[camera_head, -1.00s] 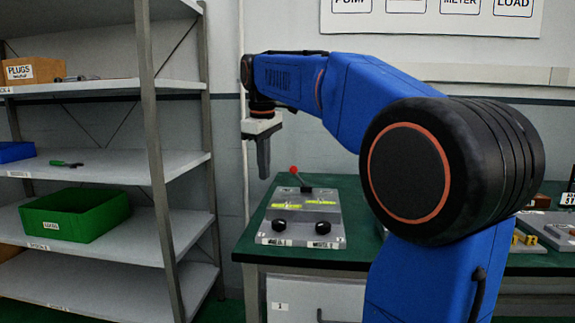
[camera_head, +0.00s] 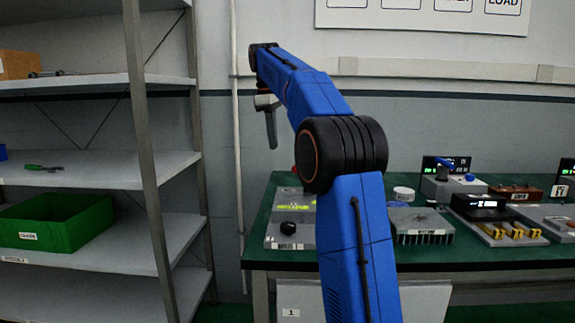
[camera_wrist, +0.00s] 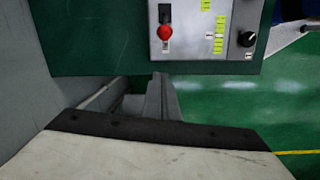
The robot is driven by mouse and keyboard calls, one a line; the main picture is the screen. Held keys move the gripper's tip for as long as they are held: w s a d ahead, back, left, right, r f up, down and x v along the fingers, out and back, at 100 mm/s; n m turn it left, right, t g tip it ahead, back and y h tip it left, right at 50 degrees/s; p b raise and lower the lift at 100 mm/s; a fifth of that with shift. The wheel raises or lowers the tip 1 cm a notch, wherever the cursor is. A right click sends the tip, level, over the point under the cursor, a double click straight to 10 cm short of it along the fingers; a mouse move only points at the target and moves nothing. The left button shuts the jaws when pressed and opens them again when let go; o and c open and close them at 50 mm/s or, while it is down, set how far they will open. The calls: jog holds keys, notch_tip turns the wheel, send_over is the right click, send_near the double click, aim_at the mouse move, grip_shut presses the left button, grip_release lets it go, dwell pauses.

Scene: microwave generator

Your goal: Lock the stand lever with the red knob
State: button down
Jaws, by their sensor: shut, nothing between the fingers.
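The red knob (camera_wrist: 165,33) of the stand lever shows in the wrist view on a grey plate (camera_wrist: 195,65), below a small black part. In the head view only a sliver of red shows beside my arm's black joint, which hides the lever. The grey stand plate (camera_head: 283,228) lies on the green bench, partly covered by my arm. My gripper (camera_head: 273,147) hangs above and behind the plate's left side, shut and empty, pointing down. In the wrist view its fingers (camera_wrist: 160,77) end just short of the plate, clear of the knob.
The plate carries black knobs (camera_wrist: 247,38) and yellow-green strips. The green bench (camera_head: 278,262) holds a finned block (camera_head: 422,231) and several devices to the right. A shelf with a green bin (camera_head: 58,220) stands left. A wall lies behind my gripper.

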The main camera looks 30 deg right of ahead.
dwell(0.3)
jog(key=f, duration=0.3)
jog(key=d+f, duration=0.1)
jog(key=f, duration=0.5)
jog(key=shift+s+d+f, duration=0.2)
jog(key=shift+d+f, duration=0.05)
jog(key=shift+f, duration=0.15)
jog(key=shift+s+d+r, duration=0.35)
jog(key=shift+s+d, duration=0.2)
jog(key=shift+s+d+r, duration=0.35)
jog(key=shift+s+d, duration=0.15)
jog(key=shift+s, duration=0.05)
